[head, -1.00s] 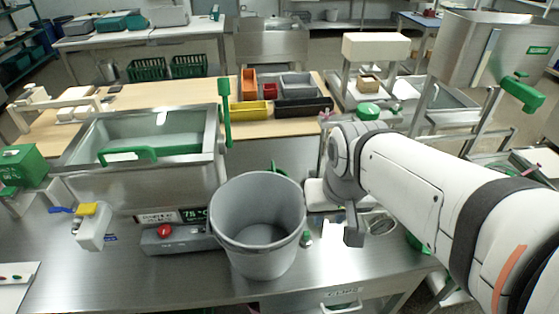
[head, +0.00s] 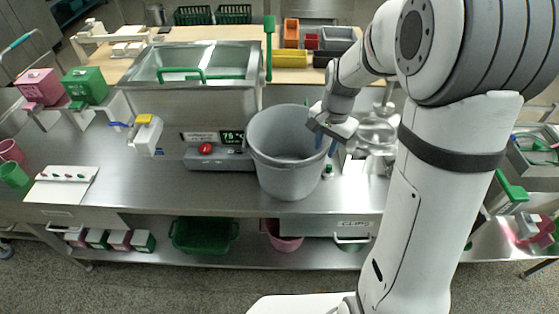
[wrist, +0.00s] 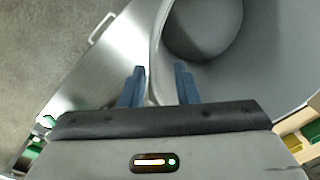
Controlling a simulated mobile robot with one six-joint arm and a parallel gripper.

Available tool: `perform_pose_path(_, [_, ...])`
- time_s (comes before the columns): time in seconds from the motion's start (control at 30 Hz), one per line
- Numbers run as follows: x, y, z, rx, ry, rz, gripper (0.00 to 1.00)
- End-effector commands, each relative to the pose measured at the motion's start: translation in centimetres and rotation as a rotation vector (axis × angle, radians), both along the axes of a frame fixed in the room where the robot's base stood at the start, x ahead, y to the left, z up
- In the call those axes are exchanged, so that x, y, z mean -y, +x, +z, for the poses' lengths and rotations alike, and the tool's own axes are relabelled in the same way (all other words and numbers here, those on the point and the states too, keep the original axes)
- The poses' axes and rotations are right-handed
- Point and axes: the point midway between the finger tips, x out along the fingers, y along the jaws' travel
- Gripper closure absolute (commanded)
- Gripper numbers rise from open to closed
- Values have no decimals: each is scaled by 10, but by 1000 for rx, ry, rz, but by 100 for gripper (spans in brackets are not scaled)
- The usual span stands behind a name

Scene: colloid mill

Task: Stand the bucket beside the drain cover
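A large grey bucket (head: 285,165) stands upright on the steel bench, in front of the steel machine. My gripper (head: 326,143) is at the bucket's right rim. In the wrist view my gripper (wrist: 160,82) is open, with its blue fingers apart. The bucket's rim (wrist: 155,50) runs between them, one finger over the inside and the other outside; I see a gap beside the rim. I cannot clearly identify the drain cover; round metalwork (head: 377,132) right of the bucket is partly hidden by my arm.
A control box with a red button (head: 206,149) sits close left of the bucket. A yellow-topped white block (head: 147,132) and a white tray (head: 62,185) lie farther left. The bench front left of the bucket is clear. A shelf below holds a green basket (head: 204,235).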

Motion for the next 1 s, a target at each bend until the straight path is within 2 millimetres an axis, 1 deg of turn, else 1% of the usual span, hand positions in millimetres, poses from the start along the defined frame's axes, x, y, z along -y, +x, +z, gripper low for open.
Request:
perform_pose_path(0.17, [-7,-1,-20,-4,0,12,72])
perform_pose_path(0.3, [-11,-2,-42,-5,0,16,72])
perform_pose_path(0.4, [-12,-1,-55,-3,1,18,72])
perform_pose_path(0.5, [-13,0,-60,0,0,20,72])
perform_pose_path(0.7, [-14,0,-61,2,0,21,72])
perform_pose_path(0.77, [-14,0,-61,2,0,21,75])
perform_pose_path(1.0, [-14,0,-61,1,0,22,95])
